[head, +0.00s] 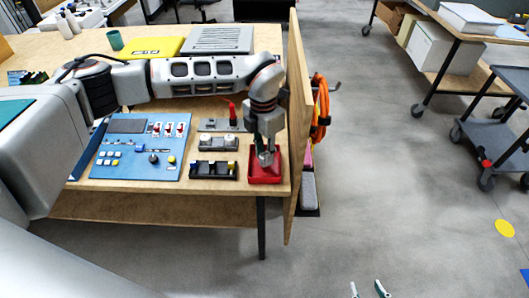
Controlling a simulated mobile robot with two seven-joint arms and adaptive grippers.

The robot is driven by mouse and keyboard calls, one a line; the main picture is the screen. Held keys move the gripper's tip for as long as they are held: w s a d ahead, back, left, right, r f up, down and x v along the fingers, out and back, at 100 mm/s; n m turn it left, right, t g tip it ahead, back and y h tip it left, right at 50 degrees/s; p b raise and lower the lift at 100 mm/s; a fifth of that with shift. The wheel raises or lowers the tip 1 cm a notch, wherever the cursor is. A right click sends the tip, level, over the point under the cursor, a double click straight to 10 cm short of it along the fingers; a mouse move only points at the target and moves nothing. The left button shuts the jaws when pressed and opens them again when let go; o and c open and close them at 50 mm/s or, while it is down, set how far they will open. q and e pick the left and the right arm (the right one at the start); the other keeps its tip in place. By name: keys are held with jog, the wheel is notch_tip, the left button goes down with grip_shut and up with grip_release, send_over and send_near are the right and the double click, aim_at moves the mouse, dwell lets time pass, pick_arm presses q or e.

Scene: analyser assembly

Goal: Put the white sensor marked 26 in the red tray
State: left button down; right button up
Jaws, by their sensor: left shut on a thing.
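The red tray (277,178) sits at the right front corner of the wooden table. My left gripper (265,160) points down over the tray, low and close to its floor. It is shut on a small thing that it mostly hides. I cannot read a 26 or tell for sure that this is the white sensor. My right gripper (368,291) shows only its fingertips at the bottom edge. They are apart with nothing between them, over the floor and away from the table.
Left of the tray are a black holder (214,176), a grey holder (218,144) and a blue control panel (134,158). A red-topped part (232,113) stands behind. An upright wooden board (297,120) borders the tray's right side. A yellow case (152,47) lies further back.

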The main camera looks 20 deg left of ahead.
pick_arm(q)
jog(key=shift+f, duration=0.5)
jog(key=shift+f, duration=0.1)
jog(key=c, duration=1.8)
grip_release()
notch_tip(320, 180, up, 13)
jog(key=shift+w+a+r, duration=0.1)
jog(key=shift+a+r, duration=0.05)
